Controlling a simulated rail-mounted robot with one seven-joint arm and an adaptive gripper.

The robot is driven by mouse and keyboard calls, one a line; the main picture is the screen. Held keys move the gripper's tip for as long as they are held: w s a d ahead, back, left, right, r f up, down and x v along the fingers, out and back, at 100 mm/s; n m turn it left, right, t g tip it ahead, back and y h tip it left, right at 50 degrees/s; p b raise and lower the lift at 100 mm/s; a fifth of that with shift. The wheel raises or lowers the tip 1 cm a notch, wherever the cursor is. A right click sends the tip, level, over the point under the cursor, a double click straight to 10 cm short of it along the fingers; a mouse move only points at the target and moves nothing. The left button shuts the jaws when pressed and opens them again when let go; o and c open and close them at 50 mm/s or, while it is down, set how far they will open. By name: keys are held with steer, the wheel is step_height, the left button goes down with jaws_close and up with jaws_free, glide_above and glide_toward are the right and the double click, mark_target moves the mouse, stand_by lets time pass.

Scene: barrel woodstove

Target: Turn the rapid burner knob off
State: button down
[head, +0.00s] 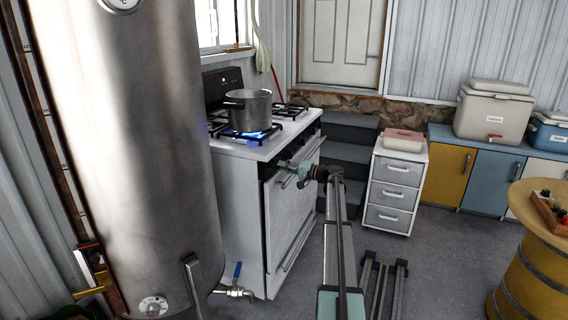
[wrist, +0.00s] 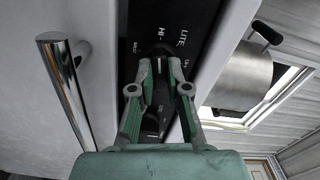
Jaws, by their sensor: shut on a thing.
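The white gas stove (head: 238,200) stands behind the tall steel tank. A blue flame (head: 252,134) burns under the steel pot (head: 247,110) on its front burner. My gripper (head: 297,172) is at the control panel on the stove's front. In the wrist view, the fingers of my gripper (wrist: 160,72) are closed around a black knob (wrist: 157,51) on the black panel, beside the printed "HI" and "LITE". The fingers partly hide the knob. A second dark knob (wrist: 150,123) shows between the fingers, nearer the palm. The knob's exact angle is hard to tell.
The oven door handle (wrist: 65,90) runs alongside my gripper in the wrist view. The steel tank (head: 125,150) fills the left foreground, with a tap (head: 234,291) low beside it. Steps and a white drawer unit (head: 392,190) stand right of the stove.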

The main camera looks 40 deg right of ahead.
steer(key=m+p, duration=0.1)
steer(key=m, duration=0.1)
steer(key=m+p, duration=0.1)
steer(key=p, duration=0.1)
steer(key=m+p, duration=0.1)
steer(key=m, duration=0.1)
steer(key=shift+r+m, duration=0.25)
steer(key=shift+m, duration=0.05)
steer(key=m+p, duration=1)
steer(key=shift+w+m, duration=0.1)
steer(key=shift+m, duration=0.3)
steer(key=shift+f+m+p, duration=0.15)
steer(key=shift+m+p, duration=1.75)
steer(key=shift+m, duration=0.3)
steer(key=c, duration=1.1)
jaws_free()
steer(key=shift+c, duration=0.2)
steer(key=shift+d, duration=0.1)
